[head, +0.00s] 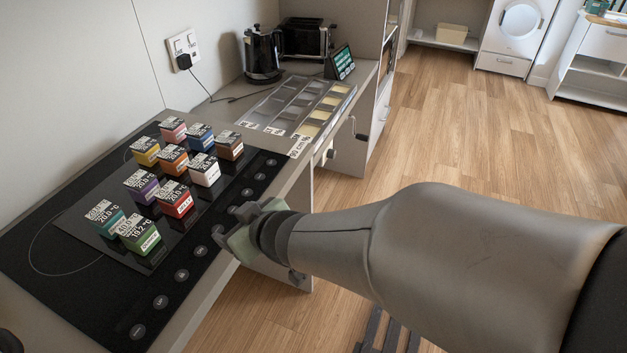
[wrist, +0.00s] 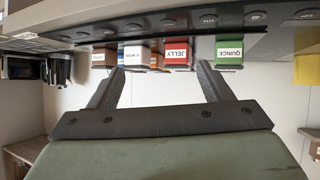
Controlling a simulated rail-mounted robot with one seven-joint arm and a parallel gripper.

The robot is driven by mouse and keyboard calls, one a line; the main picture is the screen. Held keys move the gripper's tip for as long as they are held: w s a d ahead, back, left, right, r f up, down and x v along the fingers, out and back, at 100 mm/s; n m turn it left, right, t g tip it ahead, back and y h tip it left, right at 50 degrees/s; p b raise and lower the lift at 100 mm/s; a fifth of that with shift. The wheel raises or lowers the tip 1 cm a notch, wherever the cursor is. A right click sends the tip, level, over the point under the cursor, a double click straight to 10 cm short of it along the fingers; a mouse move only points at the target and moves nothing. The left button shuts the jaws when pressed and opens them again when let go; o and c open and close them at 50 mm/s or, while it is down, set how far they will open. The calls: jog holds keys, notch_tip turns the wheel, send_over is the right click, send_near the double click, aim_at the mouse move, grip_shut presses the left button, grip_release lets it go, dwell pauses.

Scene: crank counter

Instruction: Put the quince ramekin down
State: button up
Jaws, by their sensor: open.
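The quince ramekin (head: 141,240) is green with a white label and stands upright on the black hob, at the near corner of a group of ramekins. It also shows in the wrist view (wrist: 229,55), its label upside down, just beyond and right of the right finger. My gripper (wrist: 158,72) is open, with nothing between its fingers. In the head view my gripper (head: 240,243) is at the counter's front edge, right of the quince ramekin and apart from it; its fingertips are hard to make out there.
The red jelly ramekin (head: 174,203) and teal ramekin (head: 105,219) stand close to the quince one, with several others behind. Hob knobs (head: 182,275) line the front edge. A slotted tray (head: 296,106), kettle (head: 262,55) and toaster (head: 305,38) are farther back. The near hob is clear.

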jog(key=d+f+m+g+h, duration=0.15)
jog(key=d+m+h, duration=0.45)
jog(key=d, duration=0.9)
jog(key=s+d+f+m+g+h, duration=0.2)
jog(key=s+d+g, duration=0.2)
jog(key=s+d, duration=0.2)
jog(key=shift+s+d, duration=0.25)
jog(key=shift+d, duration=0.55)
jog(key=shift+o, duration=0.4)
jog(key=s+d+m+g, duration=0.1)
jog(key=s+g, duration=0.2)
jog(key=s, duration=0.3)
jog(key=shift+y, duration=0.3)
jog(key=shift+s, duration=0.1)
